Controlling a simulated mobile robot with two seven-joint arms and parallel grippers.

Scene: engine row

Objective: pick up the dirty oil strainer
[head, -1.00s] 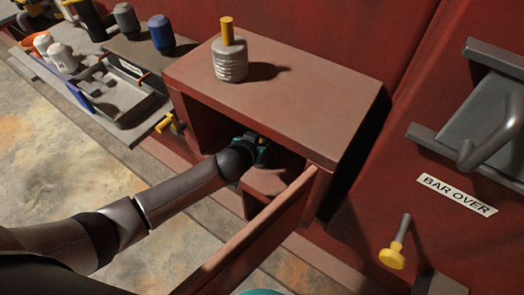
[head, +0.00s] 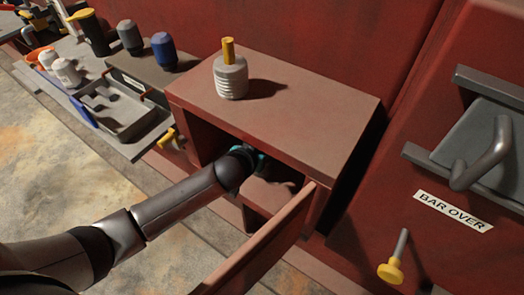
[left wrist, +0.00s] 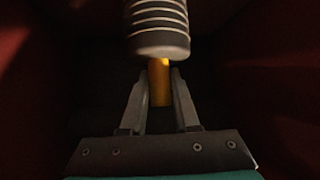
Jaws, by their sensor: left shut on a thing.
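A strainer with a ribbed grey body (left wrist: 158,25) and a yellow handle (left wrist: 160,88) is inside the red cabinet (head: 285,105). My left gripper (left wrist: 160,76) is shut on the yellow handle, one finger on each side, with the ribbed body beyond the fingertips. In the head view my left arm reaches through the cabinet's open front, and the left gripper (head: 259,161) is mostly hidden inside. A similar pale ribbed strainer (head: 230,78) with a yellow handle stands upright on the cabinet top. My right gripper is not in view.
The cabinet's open door (head: 262,243) sticks out beside my arm. A grey tray (head: 125,112), white bottles and dark and blue containers stand on the ledge at left. A grey bar handle (head: 485,155) and a yellow knob (head: 390,272) are at right. The cabinet's inside is dark.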

